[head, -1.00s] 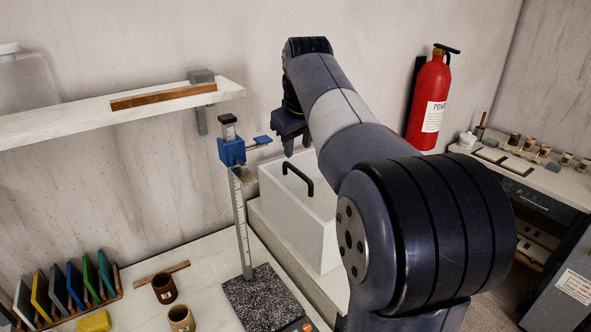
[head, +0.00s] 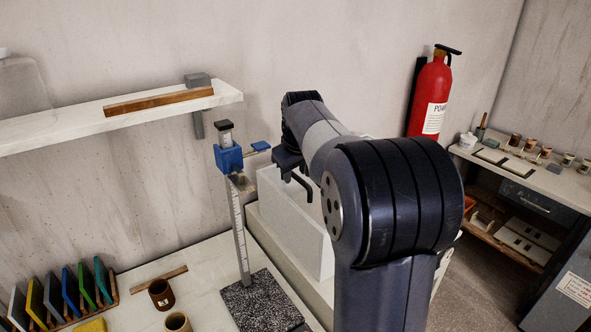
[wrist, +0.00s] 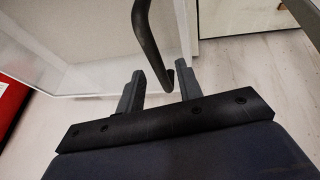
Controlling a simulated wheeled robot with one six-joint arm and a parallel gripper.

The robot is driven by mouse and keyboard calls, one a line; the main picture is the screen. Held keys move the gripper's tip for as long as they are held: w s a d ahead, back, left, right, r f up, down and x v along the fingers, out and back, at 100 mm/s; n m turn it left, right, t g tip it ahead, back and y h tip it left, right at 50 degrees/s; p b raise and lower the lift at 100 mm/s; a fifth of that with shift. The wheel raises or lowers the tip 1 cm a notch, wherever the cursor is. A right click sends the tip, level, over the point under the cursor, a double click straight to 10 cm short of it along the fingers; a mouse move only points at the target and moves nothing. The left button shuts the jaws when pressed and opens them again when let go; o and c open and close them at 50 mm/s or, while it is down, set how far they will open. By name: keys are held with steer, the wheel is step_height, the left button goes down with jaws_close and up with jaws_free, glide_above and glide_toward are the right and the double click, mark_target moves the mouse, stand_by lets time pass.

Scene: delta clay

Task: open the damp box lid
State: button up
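The damp box (head: 292,232) is a white block-like box standing against the wall, beyond the table; my arm covers its right part. Its dark, bent handle (head: 309,193) shows just below my gripper (head: 289,168). In the wrist view my gripper (wrist: 160,88) has its two fingers apart. The handle (wrist: 147,38) comes down from the top, and its lower end lies between the fingertips, nearer the right one. I see no firm grip on it. The lid's edges are mostly hidden in the head view, so I cannot tell its angle.
A height gauge (head: 238,225) with a blue slider stands left of the box on a speckled plate (head: 262,300). A shelf (head: 120,118) juts out at upper left. A red extinguisher (head: 430,95) hangs on the wall at right. Cups and coloured tiles stand at lower left.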

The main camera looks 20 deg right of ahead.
steer(key=shift+c, duration=0.3)
jaws_close()
stand_by(0.3)
